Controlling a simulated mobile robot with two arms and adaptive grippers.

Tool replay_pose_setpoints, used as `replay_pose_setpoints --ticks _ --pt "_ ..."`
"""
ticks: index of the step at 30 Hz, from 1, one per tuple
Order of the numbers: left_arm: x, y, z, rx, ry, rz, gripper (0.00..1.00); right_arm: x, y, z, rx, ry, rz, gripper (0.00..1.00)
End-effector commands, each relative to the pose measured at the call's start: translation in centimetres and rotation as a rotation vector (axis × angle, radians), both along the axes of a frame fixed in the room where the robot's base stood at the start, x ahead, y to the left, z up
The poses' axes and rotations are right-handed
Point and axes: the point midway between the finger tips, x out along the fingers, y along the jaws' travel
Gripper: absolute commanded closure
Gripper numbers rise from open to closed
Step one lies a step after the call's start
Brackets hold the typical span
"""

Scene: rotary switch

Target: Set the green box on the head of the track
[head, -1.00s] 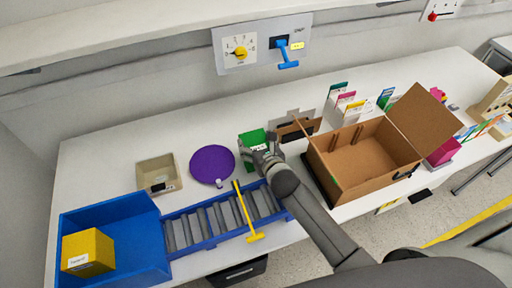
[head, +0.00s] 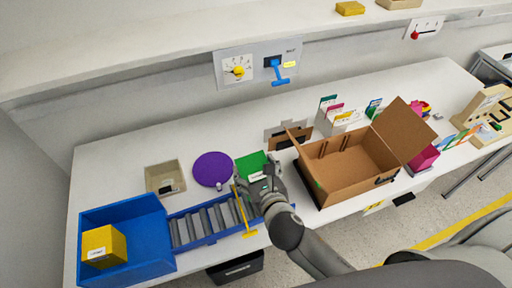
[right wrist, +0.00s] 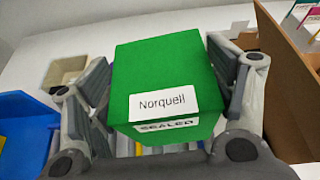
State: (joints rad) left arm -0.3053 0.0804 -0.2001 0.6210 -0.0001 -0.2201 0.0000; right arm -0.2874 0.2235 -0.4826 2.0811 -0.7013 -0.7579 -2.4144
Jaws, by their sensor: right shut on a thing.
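The green box (head: 250,165) is between the two fingers of my right gripper (head: 262,184), which is shut on it. The right wrist view shows the box (right wrist: 165,75) filling the space between the fingers, its white label reading "Norquell" and a "SEALED" strip below. The track (head: 206,224) is a blue-framed row of grey rollers running right from the blue bin (head: 150,252). The gripper and box are over or just behind the track's right end, which the arm partly hides. Whether the box touches the rollers cannot be told. My left gripper is not in view.
A yellow bar (head: 243,215) crosses the track just left of my right gripper. A yellow box (head: 99,241) is in the blue bin. A purple disc (head: 212,168) and a beige tray (head: 152,178) lie behind the track. An open cardboard box (head: 350,180) stands to the right.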

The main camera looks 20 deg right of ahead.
Motion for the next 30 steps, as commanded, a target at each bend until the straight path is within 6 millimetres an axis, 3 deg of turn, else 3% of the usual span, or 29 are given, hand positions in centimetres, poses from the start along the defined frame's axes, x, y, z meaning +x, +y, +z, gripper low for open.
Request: replay_pose_setpoints --ticks 2,8,17,30 --pt "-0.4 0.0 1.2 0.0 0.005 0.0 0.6 -1.0 0.3 1.2 -0.005 -0.002 -0.001 0.71" --pt "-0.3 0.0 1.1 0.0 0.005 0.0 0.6 -1.8 0.6 1.2 -0.012 -0.006 -0.002 0.71" --pt "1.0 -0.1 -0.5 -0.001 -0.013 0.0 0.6 -1.8 0.3 -0.9 -0.011 -0.004 -0.004 0.71" --pt "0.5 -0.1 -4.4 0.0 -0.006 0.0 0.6 -1.8 0.0 -4.5 -0.013 -0.005 -0.002 0.71"
